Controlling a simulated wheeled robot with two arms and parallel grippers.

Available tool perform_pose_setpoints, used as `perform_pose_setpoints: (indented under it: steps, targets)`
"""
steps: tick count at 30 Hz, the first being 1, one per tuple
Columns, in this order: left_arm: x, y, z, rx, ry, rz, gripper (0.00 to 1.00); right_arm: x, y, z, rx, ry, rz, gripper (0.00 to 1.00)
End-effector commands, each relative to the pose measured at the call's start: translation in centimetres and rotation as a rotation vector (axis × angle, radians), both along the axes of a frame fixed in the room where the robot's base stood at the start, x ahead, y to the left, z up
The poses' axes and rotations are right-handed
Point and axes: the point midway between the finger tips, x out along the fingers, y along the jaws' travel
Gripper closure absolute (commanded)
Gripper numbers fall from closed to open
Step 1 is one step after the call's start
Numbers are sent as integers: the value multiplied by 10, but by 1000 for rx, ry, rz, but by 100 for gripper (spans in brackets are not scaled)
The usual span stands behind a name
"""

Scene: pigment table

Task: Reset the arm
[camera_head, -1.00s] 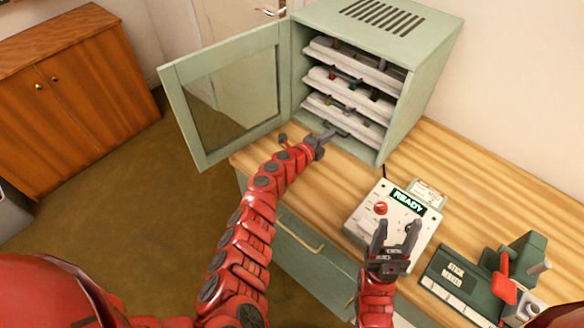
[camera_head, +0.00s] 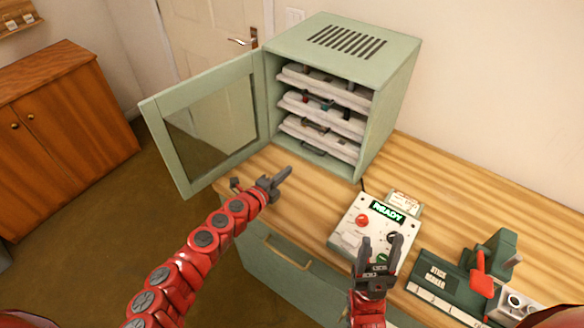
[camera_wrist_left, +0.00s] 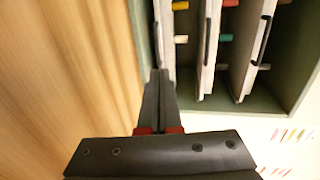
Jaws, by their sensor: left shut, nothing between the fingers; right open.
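My left gripper (camera_head: 284,174) is shut and empty, above the wooden counter in front of the green cabinet (camera_head: 392,125). In the left wrist view its fingers (camera_wrist_left: 158,76) are together, pointing at the cabinet's lower front edge. My right gripper (camera_head: 378,240) is open and empty, its two fingers pointing up in the picture, over the near edge of the white control box (camera_head: 352,240). The lower part of that box is partly hidden behind it.
The cabinet's glazed door (camera_head: 210,125) stands open to the left. White trays (camera_head: 322,105) with coloured sticks sit inside. A dark green stick maker (camera_head: 440,272) stands at right. A wooden cupboard (camera_head: 60,125) stands far left.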

Motion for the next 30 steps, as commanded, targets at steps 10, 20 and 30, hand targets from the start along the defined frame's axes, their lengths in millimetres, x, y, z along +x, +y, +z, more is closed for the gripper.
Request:
perform_pose_setpoints:
  steps: [10,20,30]
  targets:
    - [-15,9,3,-1,2,-4,100,0,0,-4,0,0,0,44]
    - [-67,0,-45,-194,160,-103,100,0,0,-10,0,0,0,44]
    - [-237,31,84,-1301,-45,-487,100,0,0,-29,0,0,0,44]
